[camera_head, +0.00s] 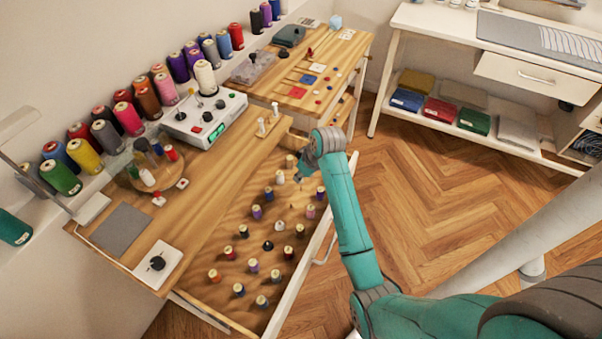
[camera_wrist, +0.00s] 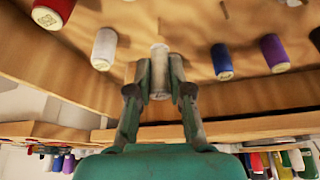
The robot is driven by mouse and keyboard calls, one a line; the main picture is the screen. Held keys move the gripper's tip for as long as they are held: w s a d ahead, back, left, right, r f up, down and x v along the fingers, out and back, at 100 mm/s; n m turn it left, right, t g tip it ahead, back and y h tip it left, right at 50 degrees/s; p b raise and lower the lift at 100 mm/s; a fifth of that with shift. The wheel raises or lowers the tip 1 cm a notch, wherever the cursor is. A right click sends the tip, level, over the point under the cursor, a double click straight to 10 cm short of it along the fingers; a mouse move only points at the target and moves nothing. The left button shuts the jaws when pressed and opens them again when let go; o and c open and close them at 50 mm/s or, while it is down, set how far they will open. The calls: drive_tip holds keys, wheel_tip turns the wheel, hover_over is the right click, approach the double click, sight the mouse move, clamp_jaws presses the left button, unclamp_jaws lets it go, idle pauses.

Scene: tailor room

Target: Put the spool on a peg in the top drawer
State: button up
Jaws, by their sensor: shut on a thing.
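My gripper (camera_wrist: 159,75) is shut on a pale grey-white spool (camera_wrist: 159,62), held between the two fingertips in the wrist view. In the head view my gripper (camera_head: 302,180) is over the far part of the open top drawer (camera_head: 215,292), and the held spool is too small there to make out clearly. Rows of spools stand upright in the drawer. Close to the held spool in the wrist view are a white spool (camera_wrist: 104,48), a blue spool (camera_wrist: 221,62) and a purple spool (camera_wrist: 274,54). I cannot tell whether the held spool touches a peg.
The worktop (camera_head: 215,185) beside the drawer bears a white control box (camera_head: 205,120) and a round stand with small spools. Large thread cones line the wall shelf. A second table (camera_head: 330,60) stands beyond. The wooden floor (camera_head: 440,200) to the right is clear.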

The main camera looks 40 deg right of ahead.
drive_tip(key=shift+f, duration=1.85)
idle(0.6)
drive_tip(key=shift+f, duration=0.1)
drive_tip(key=shift+s+a+f, duration=0.1)
drive_tip(key=shift+s+f, duration=0.05)
drive_tip(key=shift+f, duration=0.35)
drive_tip(key=o, duration=0.8)
drive_tip(key=shift+c, duration=0.2)
drive_tip(key=v, duration=1.3)
drive_tip(key=shift+w, duration=0.45)
